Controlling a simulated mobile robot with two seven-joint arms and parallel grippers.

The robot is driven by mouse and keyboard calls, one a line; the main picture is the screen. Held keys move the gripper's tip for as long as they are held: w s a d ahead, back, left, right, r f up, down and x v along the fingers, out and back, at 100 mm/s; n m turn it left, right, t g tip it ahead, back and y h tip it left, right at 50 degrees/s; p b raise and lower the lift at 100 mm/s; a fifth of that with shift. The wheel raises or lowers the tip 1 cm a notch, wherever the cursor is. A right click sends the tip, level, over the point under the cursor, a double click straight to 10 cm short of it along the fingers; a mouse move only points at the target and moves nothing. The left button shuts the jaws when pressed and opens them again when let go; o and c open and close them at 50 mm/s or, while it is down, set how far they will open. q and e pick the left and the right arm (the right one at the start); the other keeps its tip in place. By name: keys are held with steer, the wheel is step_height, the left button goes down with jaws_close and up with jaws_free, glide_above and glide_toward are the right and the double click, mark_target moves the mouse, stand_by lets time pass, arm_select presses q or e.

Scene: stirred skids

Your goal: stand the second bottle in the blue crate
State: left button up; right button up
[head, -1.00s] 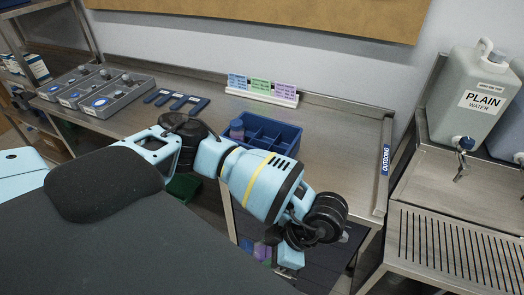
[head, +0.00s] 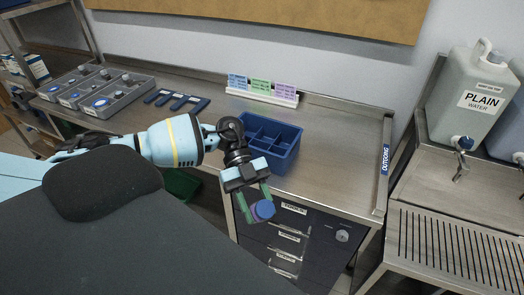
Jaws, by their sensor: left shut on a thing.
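The blue crate (head: 283,157) stands on the steel bench near its front edge and is divided into compartments. The compartments I can see look empty; its left end is partly hidden behind my left wrist. My left gripper (head: 256,203) is in front of and below the crate, off the bench's front edge, pointing down. It is shut on a bottle (head: 265,210), of which mainly the blue cap shows; its body is mostly hidden. The bottle is apart from the crate. My right gripper is not in view.
A rack with coloured cards (head: 262,91) stands behind the crate. Grey bins (head: 100,92) and dark blue pieces (head: 177,101) lie to the left. The bench (head: 340,150) is clear right of the crate. Drawers (head: 290,235) are below. A water container (head: 478,100) stands at right.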

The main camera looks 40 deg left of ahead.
arm_select(q)
steer(key=w+a+r+n+t, duration=0.4)
steer(key=a+n+t, duration=0.4)
steer(key=a+t, duration=0.2)
steer(key=w+a+r+n+t, duration=0.4)
steer(key=a+n+t, duration=0.45)
steer(key=t, duration=0.25)
steer(key=f+b+x, duration=0.2)
steer(key=b+x, duration=0.2)
steer(key=x, duration=1)
steer(key=shift+w+d+g, duration=0.25)
steer(key=shift+d+g, duration=0.05)
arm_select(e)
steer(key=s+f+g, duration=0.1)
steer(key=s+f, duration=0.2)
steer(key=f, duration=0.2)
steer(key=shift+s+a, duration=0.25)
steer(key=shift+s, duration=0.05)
arm_select(q)
steer(key=shift+f, duration=0.1)
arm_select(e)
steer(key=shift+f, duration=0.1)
arm_select(q)
steer(key=shift+w+d+f, duration=0.1)
steer(key=shift+f, duration=0.75)
steer(key=shift+w+d+f, duration=0.1)
steer(key=shift+f, duration=0.8)
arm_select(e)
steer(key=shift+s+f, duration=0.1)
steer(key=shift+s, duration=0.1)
